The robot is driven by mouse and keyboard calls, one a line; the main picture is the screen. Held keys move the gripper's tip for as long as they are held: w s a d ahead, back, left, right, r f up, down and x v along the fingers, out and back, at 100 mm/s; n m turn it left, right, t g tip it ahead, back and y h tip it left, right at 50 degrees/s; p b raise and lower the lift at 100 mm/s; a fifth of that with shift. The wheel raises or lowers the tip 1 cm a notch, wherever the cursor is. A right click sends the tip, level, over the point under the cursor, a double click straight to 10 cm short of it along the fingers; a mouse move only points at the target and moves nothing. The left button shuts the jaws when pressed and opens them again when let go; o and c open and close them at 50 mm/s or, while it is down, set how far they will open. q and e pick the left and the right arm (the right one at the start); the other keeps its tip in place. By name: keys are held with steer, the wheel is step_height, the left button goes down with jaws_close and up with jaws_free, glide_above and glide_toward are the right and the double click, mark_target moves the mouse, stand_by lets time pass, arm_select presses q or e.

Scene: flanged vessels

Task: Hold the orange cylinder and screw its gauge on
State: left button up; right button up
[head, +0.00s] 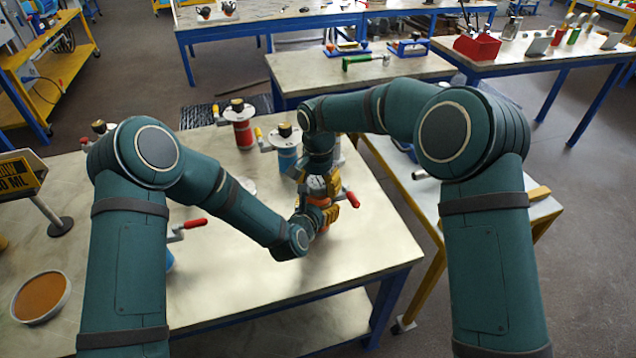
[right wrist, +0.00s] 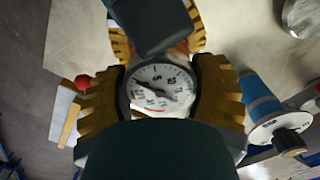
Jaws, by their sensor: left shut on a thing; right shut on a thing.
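The orange cylinder (head: 324,202) stands near the front right of the workbench, mostly hidden by my grippers; a red-tipped handle (head: 352,199) sticks out to its right. The round white-faced gauge (head: 317,184) is on top of it, and its dial faces the camera in the right wrist view (right wrist: 160,90). My right gripper (head: 323,186) comes from above, its yellow fingers shut on the gauge's sides. My left gripper (head: 316,214) is lower and shut on the orange cylinder. The joint between gauge and cylinder is hidden, so I cannot tell how far it is threaded.
A red vessel (head: 242,132) and a blue vessel (head: 287,158) stand behind, the blue one close to my right arm. A bowl (head: 40,298) and a sign (head: 20,175) are at left. The bench front (head: 345,255) is clear. A side table (head: 400,170) adjoins at right.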

arm_select(q)
steer(key=shift+r, duration=0.1)
arm_select(e)
steer(key=shift+f, duration=0.55)
arm_select(q)
jaws_close()
arm_select(e)
steer(key=m, duration=0.5)
steer(key=shift+m, duration=0.3)
steer(key=m, duration=0.4)
steer(key=o, duration=1.3)
